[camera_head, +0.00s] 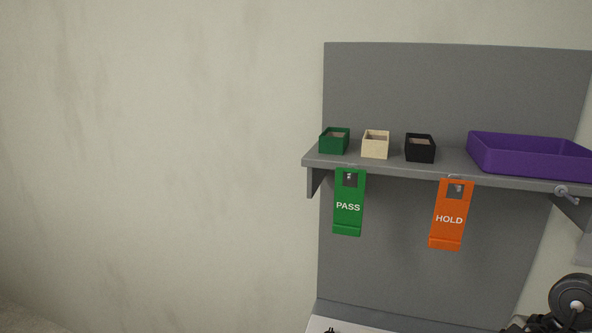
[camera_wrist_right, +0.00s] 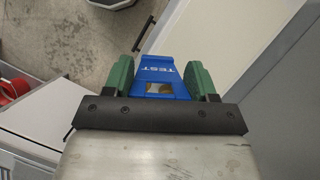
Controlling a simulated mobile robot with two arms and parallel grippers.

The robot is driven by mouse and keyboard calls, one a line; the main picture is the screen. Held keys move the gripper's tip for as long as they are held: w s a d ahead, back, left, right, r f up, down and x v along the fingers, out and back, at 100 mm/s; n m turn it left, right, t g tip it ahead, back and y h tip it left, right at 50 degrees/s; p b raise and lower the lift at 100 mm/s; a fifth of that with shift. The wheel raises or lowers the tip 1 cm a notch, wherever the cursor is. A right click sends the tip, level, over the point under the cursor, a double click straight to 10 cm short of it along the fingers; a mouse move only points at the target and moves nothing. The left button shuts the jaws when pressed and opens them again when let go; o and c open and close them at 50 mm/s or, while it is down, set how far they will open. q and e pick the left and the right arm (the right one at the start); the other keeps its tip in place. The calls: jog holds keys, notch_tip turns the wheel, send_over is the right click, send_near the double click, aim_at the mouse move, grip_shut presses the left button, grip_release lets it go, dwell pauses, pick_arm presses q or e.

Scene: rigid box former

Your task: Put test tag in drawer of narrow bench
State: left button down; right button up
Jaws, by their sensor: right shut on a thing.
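The blue test tag (camera_wrist_right: 168,70), marked TEST, is in the right wrist view, with an opening near its lower end. My right gripper (camera_wrist_right: 163,82) is shut on it, one green finger on each side. The tag's far end sticks out beyond the fingers. My left gripper is in neither view. I cannot make out an open drawer or tell which furniture is the narrow bench.
In the head view, a grey shelf (camera_head: 445,160) holds small green, cream and black boxes and a purple tray (camera_head: 530,155). A green PASS tag (camera_head: 348,220) and an orange HOLD tag (camera_head: 446,235) hang below. Pale furniture (camera_wrist_right: 35,120) and grey floor (camera_wrist_right: 85,40) show in the wrist view.

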jog(key=s+a+f+n+g+h, duration=0.1)
jog(key=a+f+n+h, duration=0.1)
jog(key=a+n, duration=0.5)
jog(key=a+f+n+g+h, duration=0.2)
jog(key=a+f+n, duration=0.2)
jog(key=a+n, duration=0.3)
jog(key=shift+s+f+n+g+h, duration=0.25)
jog(key=shift+s+n+g+h, duration=0.1)
jog(key=shift+n, duration=0.65)
